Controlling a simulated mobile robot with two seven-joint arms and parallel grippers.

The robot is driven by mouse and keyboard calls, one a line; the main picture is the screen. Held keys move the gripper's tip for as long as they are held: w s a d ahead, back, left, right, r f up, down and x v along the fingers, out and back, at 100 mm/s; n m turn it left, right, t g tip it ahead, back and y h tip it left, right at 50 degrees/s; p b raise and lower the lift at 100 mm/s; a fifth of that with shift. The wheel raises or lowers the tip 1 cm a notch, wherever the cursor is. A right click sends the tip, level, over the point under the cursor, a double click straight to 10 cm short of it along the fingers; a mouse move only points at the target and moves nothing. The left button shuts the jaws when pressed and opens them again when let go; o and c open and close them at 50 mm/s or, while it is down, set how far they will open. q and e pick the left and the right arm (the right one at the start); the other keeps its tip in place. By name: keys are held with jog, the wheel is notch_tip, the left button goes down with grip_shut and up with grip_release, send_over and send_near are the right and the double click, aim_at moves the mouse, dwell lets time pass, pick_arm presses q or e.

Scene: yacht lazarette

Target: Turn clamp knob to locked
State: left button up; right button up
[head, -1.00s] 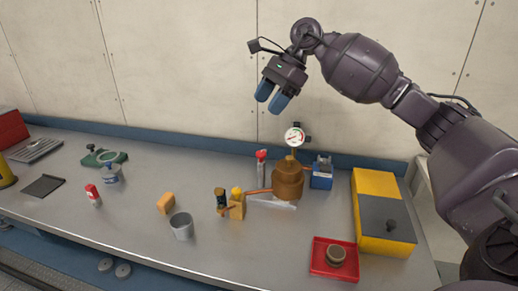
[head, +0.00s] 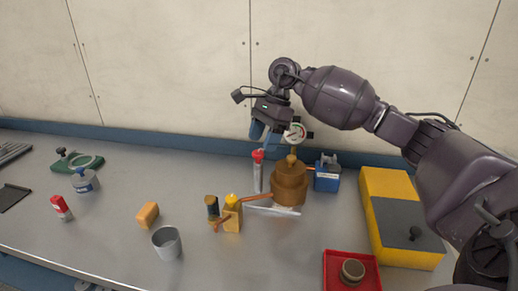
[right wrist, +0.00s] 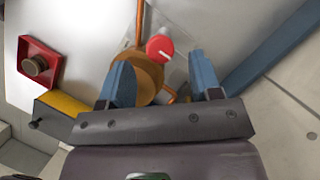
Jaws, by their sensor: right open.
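A red knob (head: 258,155) tops a pale upright post left of the copper-brown vessel (head: 289,185). In the right wrist view the red knob (right wrist: 160,48) is a round disc with a white line across it. No lock marking is readable, so I cannot tell its setting. My right gripper (head: 264,136) points down above the knob, with its blue fingers apart. In the right wrist view the knob appears between and just beyond the open fingertips (right wrist: 160,66), with nothing held. My left gripper is out of view.
A pressure gauge (head: 295,133) on the vessel stands close beside my right fingers. A blue box (head: 327,178), yellow case (head: 385,184) and red tray (head: 335,284) are to the right. A grey cup (head: 167,244) and sponge (head: 148,215) stand front left.

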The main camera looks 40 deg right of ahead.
aim_at(258, 152)
jog(key=shift+x, duration=1.1)
jog(key=shift+a+f, duration=0.15)
jog(key=shift+f, duration=0.25)
jog(key=c, duration=0.9)
